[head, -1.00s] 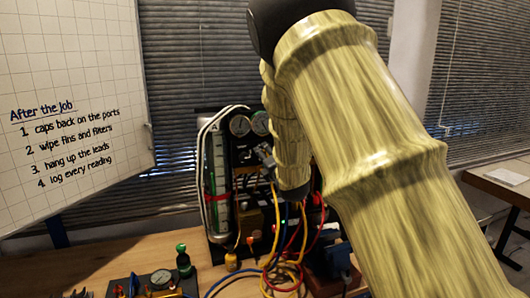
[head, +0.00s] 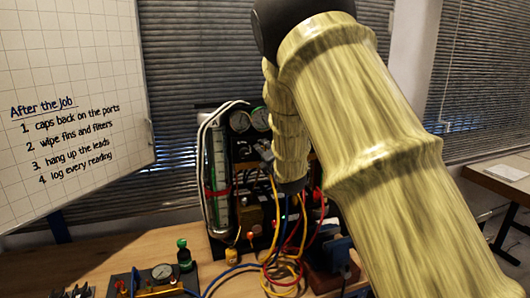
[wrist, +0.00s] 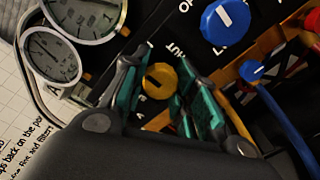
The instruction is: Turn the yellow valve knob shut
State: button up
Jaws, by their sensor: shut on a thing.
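The yellow valve knob (wrist: 160,81) shows in the wrist view as a round yellow face with a dark line, on the black panel. My gripper (wrist: 161,88) has its teal-padded fingers on either side of the knob and is shut on it. White lettering on the panel beside the knob is partly cut off or covered by a finger. In the head view my gripper (head: 265,150) is small, dark and partly hidden at the panel. I cannot make out the knob there.
A blue knob (wrist: 225,26) and a smaller blue valve (wrist: 252,70) lie close to the right in the wrist view. Two dial gauges (wrist: 52,57) are at its left. In the head view, coloured hoses (head: 285,255) hang below the panel and a small gauge block (head: 162,272) sits on the bench.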

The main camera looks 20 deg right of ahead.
jog(key=shift+f+m+b, duration=0.15)
jog(key=shift+m+b, duration=0.15)
jog(key=m+b, duration=0.3)
jog(key=shift+f+m+b, duration=0.1)
jog(key=shift+m+b, duration=0.2)
jog(key=m+b, duration=0.3)
jog(key=m, duration=0.1)
jog(key=shift+m, duration=0.3)
jog(key=m+b, duration=0.2)
jog(key=m, duration=0.2)
jog(key=shift+d, duration=0.1)
jog(key=shift+r+m+b, duration=0.2)
jog(key=shift+m+b, duration=0.85)
jog(key=shift+m, duration=1.45)
jog(key=shift+c, duration=0.2)
jog(key=o, duration=1.1)
jog(key=shift+r, duration=0.1)
jog(key=shift+c, duration=0.2)
jog(key=shift+s, duration=0.1)
